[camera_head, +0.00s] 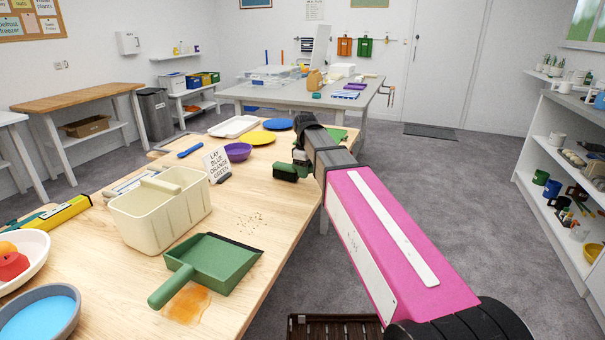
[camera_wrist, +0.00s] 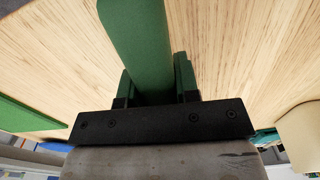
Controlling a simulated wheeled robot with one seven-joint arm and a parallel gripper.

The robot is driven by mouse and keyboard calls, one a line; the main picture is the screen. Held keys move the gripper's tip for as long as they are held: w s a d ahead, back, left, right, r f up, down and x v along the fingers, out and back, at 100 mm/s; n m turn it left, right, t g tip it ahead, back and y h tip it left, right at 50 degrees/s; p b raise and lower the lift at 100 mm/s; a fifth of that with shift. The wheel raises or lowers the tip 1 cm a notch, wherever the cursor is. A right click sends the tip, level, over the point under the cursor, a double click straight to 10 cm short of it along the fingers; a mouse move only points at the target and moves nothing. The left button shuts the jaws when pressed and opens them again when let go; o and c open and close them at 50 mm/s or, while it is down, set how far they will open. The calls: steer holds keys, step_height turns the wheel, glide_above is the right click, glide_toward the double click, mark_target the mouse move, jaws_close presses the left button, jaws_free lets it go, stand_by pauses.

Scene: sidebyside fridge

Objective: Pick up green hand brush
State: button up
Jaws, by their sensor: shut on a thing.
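The green hand brush (camera_head: 287,172) is over the right edge of the wooden table, partly hidden by my gripper in the head view. My gripper (camera_head: 300,163) reaches it from above, at the end of my pink arm. In the wrist view, the brush's green body (camera_wrist: 138,40) runs up between the two fingers of my gripper (camera_wrist: 155,85), which are shut on it. The brush's far end is cut off at the top of that view. Whether it touches the tabletop, I cannot tell.
A green dustpan (camera_head: 217,264) lies at the table's front, by an orange spill (camera_head: 188,306) and crumbs (camera_head: 250,220). A cream caddy (camera_head: 160,215), a sign (camera_head: 217,163), a purple bowl (camera_head: 237,151) and a yellow plate (camera_head: 257,138) stand left of my gripper. Floor right is open.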

steer(key=r, duration=0.3)
steer(key=shift+a+r, duration=0.25)
steer(key=shift+r, duration=0.15)
steer(key=a+r, duration=0.6)
steer(key=a, duration=0.5)
steer(key=shift+s+r, duration=0.2)
steer(key=shift+s, duration=0.1)
steer(key=shift+o, duration=0.6)
steer(key=shift+c, duration=0.7)
